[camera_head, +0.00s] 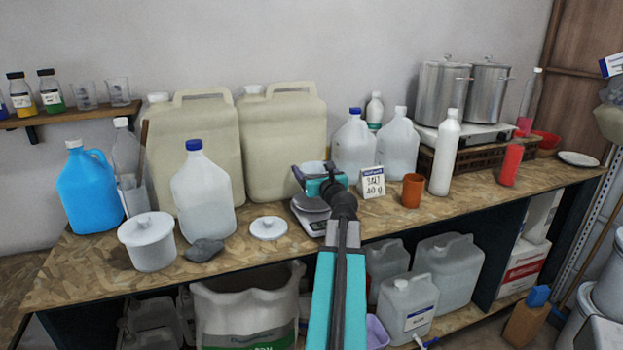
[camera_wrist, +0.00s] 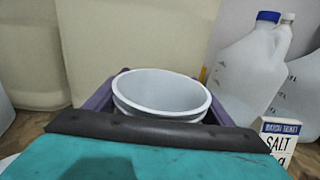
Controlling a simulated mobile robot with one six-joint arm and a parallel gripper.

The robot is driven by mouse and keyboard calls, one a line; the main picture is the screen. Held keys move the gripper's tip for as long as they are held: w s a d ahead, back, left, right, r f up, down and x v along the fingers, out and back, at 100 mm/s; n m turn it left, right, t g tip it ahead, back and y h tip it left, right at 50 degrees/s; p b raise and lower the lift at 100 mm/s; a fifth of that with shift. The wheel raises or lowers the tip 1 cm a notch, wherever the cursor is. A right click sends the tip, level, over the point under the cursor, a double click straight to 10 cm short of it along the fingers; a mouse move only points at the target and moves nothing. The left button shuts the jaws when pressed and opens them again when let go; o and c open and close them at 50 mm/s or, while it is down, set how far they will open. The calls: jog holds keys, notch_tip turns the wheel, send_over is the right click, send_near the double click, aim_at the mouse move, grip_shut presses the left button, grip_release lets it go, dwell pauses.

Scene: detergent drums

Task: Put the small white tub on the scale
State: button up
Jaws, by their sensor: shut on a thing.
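The small white tub (camera_wrist: 160,92) is open-topped and upright between the purple fingers of my gripper (camera_wrist: 162,100) in the wrist view. My gripper (camera_head: 316,172) is shut on it. In the head view the tub is small and partly covered by my gripper. The scale (camera_head: 308,212) has a round grey plate and stands on the bench below and slightly left of my gripper, partly hidden by my arm. The tub appears to be above the plate; I cannot tell the exact gap. The wrist view does not show the scale.
A salt box (camera_head: 372,182) and an orange cup (camera_head: 413,190) stand right of the scale. A white lid (camera_head: 268,228) lies to its left. Large cream canisters (camera_head: 284,140) and blue-capped jugs (camera_head: 353,148) stand behind. A lidded white bucket (camera_head: 148,245) is at the left.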

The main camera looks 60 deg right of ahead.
jog(key=shift+w+d, duration=0.35)
jog(key=shift+f, duration=1.8)
jog(key=shift+f+b, duration=0.25)
jog(key=shift+b, duration=0.05)
jog(key=o, duration=1)
jog(key=shift+a, duration=0.1)
jog(key=shift+r, duration=0.3)
